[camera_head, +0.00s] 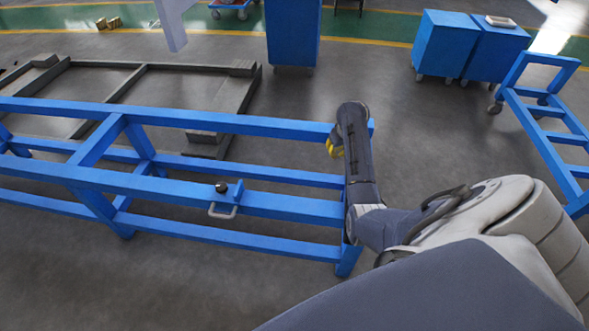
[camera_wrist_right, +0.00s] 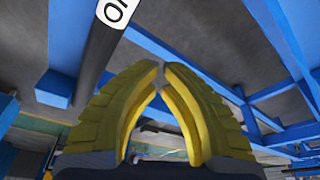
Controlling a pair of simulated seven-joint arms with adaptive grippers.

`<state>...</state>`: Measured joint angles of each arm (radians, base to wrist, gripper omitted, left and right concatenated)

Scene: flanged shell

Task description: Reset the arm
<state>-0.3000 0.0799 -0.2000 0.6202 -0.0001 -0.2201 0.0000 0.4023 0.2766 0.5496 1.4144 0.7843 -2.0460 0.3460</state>
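My right arm comes in from the right in the head view and reaches over the right end of a long blue frame (camera_head: 170,187). My right gripper (camera_head: 335,149) shows there only as a bit of yellow, mostly hidden by the arm. In the right wrist view the yellow fingers of the right gripper (camera_wrist_right: 161,68) lean together, tips almost touching, with nothing seen between them. A round black knob (camera_head: 221,187) and a pale handle (camera_head: 222,211) are on the blue frame's front rail. My left gripper is not in view. I see no clear flanged shell.
A dark bar (camera_wrist_right: 104,50) with pale labelled parts passes close by in the wrist view, among blue beams. Behind the frame lies a low dark metal frame (camera_head: 135,68). Blue cabinets (camera_head: 445,45) and a blue cart (camera_head: 545,125) stand right. Grey floor between is clear.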

